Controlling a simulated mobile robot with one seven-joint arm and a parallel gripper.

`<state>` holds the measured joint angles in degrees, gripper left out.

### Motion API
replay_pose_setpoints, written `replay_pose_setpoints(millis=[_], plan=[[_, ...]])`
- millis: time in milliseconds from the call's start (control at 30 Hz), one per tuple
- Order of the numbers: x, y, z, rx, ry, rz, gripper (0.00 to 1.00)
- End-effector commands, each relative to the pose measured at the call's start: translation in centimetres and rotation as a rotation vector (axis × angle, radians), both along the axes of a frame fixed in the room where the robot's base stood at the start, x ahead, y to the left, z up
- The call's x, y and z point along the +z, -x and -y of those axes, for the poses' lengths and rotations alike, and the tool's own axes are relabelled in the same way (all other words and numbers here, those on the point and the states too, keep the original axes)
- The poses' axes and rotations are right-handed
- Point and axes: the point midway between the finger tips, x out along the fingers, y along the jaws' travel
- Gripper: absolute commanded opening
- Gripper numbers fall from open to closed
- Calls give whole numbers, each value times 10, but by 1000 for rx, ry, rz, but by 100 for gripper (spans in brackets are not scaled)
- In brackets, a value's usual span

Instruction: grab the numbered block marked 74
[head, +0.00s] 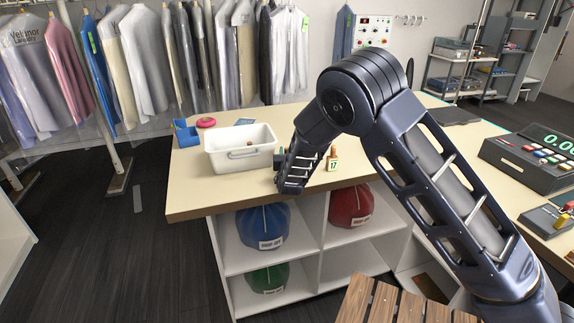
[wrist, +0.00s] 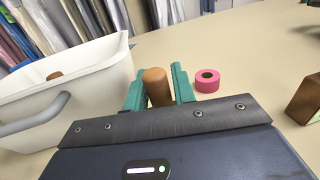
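My gripper (wrist: 159,80) is low over the counter's front part, just right of the white bin. In the wrist view its two teal fingers stand on either side of a brown wooden peg (wrist: 157,87). The fingers are very close to the peg; I cannot tell whether they press on it. Whatever is under the peg is hidden by my gripper, and no number shows on it. In the head view my wrist hides this spot. A block marked 17 (head: 333,164), with a wooden top, stands to the right. The number 74 is not readable in either view.
The white bin (head: 229,160) stands close on the left, with a brown peg (wrist: 54,74) inside. A pink tape roll (wrist: 207,80) lies on the counter (head: 187,188). A brown block (wrist: 306,100) is at the wrist view's right edge. The register (head: 532,158) is far right.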

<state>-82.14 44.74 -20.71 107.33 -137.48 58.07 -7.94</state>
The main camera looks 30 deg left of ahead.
Motion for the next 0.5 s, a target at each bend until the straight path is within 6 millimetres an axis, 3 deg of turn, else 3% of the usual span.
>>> replay_pose_setpoints(millis=[33, 100, 133, 500], plan=[[0, 0, 0, 0, 0, 0, 16], [0, 0, 0, 0, 0, 0, 2], [0, 0, 0, 0, 0, 0, 0], [6, 0, 0, 0, -2, 0, 0]])
